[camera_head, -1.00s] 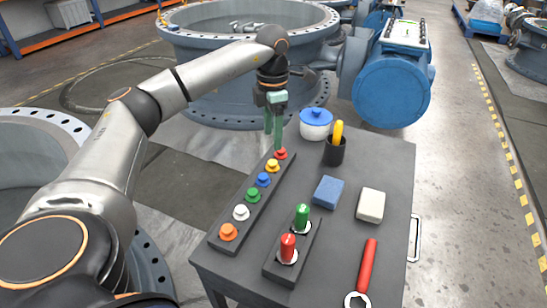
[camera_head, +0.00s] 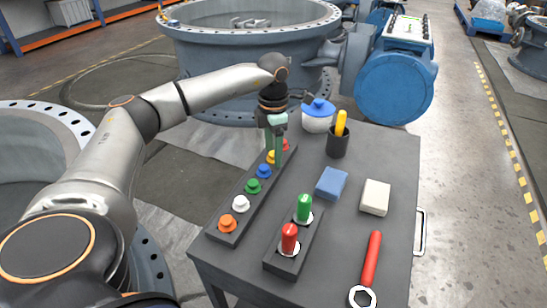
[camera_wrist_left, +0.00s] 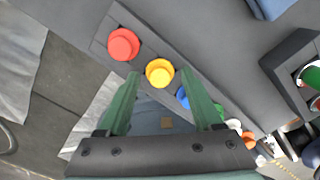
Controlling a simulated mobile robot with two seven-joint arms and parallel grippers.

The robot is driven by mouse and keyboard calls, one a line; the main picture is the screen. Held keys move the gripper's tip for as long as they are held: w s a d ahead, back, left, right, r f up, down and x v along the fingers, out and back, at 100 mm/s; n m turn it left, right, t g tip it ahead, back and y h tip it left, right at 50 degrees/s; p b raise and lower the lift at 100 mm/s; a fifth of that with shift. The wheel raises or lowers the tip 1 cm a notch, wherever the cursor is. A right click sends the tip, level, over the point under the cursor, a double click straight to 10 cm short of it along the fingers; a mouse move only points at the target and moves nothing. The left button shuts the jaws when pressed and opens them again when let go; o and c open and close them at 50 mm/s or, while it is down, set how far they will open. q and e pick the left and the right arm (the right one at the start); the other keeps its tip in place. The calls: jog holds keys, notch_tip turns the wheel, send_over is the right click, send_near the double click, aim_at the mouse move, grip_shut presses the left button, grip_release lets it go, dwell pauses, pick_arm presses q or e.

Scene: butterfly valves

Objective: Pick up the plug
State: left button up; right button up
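A dark strip (camera_head: 231,211) on the table carries a row of coloured knob-like pieces, any of which may be the plug: red (camera_wrist_left: 124,44), yellow (camera_wrist_left: 160,73), blue (camera_head: 264,170), green (camera_head: 253,186), white (camera_head: 241,203) and orange (camera_head: 227,223). My left gripper (camera_head: 276,160) points down over the far end of the strip. In the left wrist view its green fingers (camera_wrist_left: 158,76) are open and apart, with the yellow piece between their tips; whether they touch it cannot be told. In the head view the fingers partly hide the yellow and red pieces. My right gripper is not in view.
A dark holder (camera_head: 279,264) with a red cylinder (camera_head: 289,238) and a green cylinder (camera_head: 304,207) stands beside the strip. A blue block (camera_head: 331,184), white block (camera_head: 375,197), red wrench (camera_head: 371,258), black cup (camera_head: 338,146) and blue-lidded pot (camera_head: 318,121) occupy the grey table (camera_head: 334,232).

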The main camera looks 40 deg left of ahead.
pick_arm(q)
grip_shut()
dwell(0.3)
jog(key=shift+r, duration=0.15)
